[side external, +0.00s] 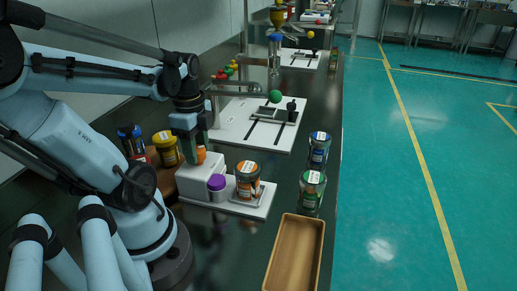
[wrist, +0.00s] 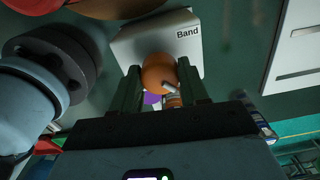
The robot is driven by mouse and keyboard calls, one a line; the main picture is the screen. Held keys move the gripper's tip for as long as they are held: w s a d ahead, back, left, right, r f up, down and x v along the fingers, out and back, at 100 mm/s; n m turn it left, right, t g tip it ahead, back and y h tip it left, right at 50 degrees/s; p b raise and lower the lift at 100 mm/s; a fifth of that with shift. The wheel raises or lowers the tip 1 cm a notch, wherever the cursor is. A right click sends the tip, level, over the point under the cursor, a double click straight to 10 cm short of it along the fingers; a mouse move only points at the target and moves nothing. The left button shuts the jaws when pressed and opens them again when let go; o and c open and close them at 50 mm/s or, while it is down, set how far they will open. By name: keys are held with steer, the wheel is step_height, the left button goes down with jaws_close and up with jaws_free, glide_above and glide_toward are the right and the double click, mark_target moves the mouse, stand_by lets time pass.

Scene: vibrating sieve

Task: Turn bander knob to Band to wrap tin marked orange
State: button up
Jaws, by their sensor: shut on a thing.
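The bander is a white box (side external: 203,178) on the dark bench. In the wrist view the word Band shows on its white face (wrist: 150,42). Its orange knob (side external: 201,155) sits on top. My gripper (side external: 194,158) points down over the box, and in the wrist view its fingers (wrist: 158,82) close on both sides of the round orange knob (wrist: 157,70), which has a pale pointer. The tin marked orange (side external: 248,183) stands upright on the bander's plate (side external: 240,208), beside the box. It is mostly hidden in the wrist view. A purple knob (side external: 217,184) is on the box's front.
A blue-marked tin (side external: 319,150) and a green-marked tin (side external: 312,190) stand to the right. A wooden tray (side external: 295,255) lies at the front right. A yellow tin (side external: 166,148) and a dark blue tin (side external: 131,140) stand behind, left. A white plate device (side external: 260,135) lies beyond.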

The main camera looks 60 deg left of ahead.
steer(key=n, duration=0.4)
steer(key=shift+n, duration=0.3)
steer(key=n, duration=0.3)
steer(key=shift+n, duration=0.3)
steer(key=n, duration=0.3)
steer(key=shift+n, duration=2.2)
steer(key=o, duration=1.1)
steer(key=shift+c, duration=0.2)
steer(key=shift+r, duration=0.1)
step_height(320, 180, up, 12)
